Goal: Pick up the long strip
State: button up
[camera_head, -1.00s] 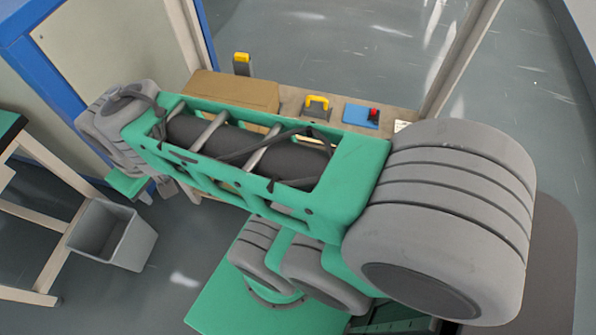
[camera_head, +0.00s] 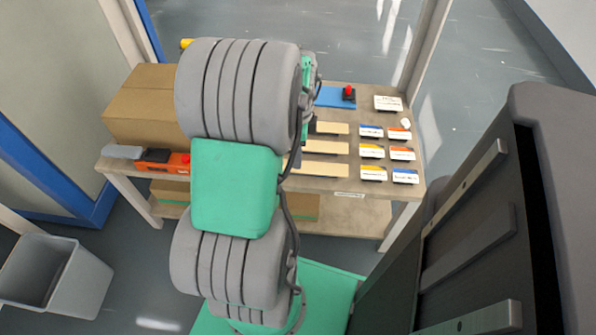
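Three pale beige strips lie flat on the table, stacked in rows just right of my arm. The lowest strip (camera_head: 322,168) shows the longest piece, the middle strip (camera_head: 325,147) a little less, and the upper strip (camera_head: 332,128) the shortest. My arm, grey and green, stands over the table left of them and may cover their left ends. My gripper is not in view.
The table (camera_head: 345,212) also holds a cardboard box (camera_head: 145,108), an orange tool (camera_head: 172,164), a blue pad with a red part (camera_head: 335,97), a white label card (camera_head: 388,103) and several small coloured cards. A grey bin (camera_head: 55,275) stands on the floor left. A large dark shape (camera_head: 490,230) covers the right side.

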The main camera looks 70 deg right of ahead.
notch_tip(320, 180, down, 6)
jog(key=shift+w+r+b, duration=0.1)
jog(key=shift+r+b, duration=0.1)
jog(key=shift+b, duration=0.75)
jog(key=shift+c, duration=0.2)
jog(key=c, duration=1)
